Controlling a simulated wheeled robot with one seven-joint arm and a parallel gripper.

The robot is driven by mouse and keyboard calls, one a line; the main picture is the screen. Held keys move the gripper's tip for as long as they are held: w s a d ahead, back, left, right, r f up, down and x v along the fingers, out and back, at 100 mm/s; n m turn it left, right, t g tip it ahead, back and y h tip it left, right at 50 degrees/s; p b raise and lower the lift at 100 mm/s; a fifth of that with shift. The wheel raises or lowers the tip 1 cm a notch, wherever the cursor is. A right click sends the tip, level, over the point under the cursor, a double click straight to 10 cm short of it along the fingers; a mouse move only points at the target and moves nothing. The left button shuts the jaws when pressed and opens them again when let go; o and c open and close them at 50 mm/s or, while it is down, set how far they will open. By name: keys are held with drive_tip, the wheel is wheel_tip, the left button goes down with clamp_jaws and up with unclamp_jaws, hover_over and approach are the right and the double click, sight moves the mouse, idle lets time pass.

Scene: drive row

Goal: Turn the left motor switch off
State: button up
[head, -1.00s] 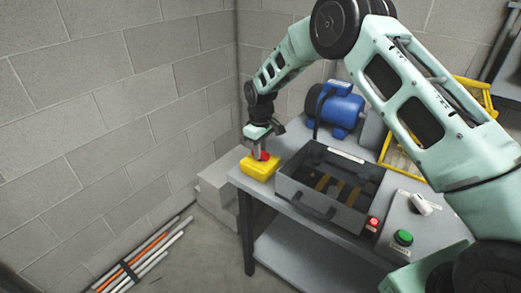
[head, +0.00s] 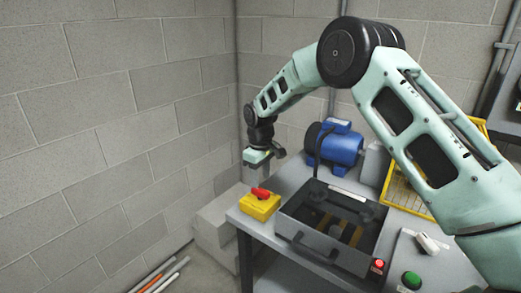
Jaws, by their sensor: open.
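The left motor switch is a yellow box (head: 258,206) with a red handle (head: 261,193) on top, at the left front corner of the grey table. The red handle lies slanted across the box, pointing toward the upper left. My gripper (head: 262,172) is above and just behind the box, apart from the handle. It is open, with nothing seen between its fingers. Its fingertips are small and hard to make out in this view.
A blue motor (head: 341,146) stands behind on the table (head: 296,176). A dark open tray (head: 300,232) is right of the switch. Farther right are a white-handled switch (head: 427,243), a red button (head: 378,264), a green button (head: 411,280) and a yellow frame (head: 408,193). A block wall is behind.

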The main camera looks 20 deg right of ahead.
sight(261, 190)
wheel_tip(261, 190, up, 12)
drive_tip(key=b, duration=0.1)
drive_tip(key=shift+r, duration=0.2)
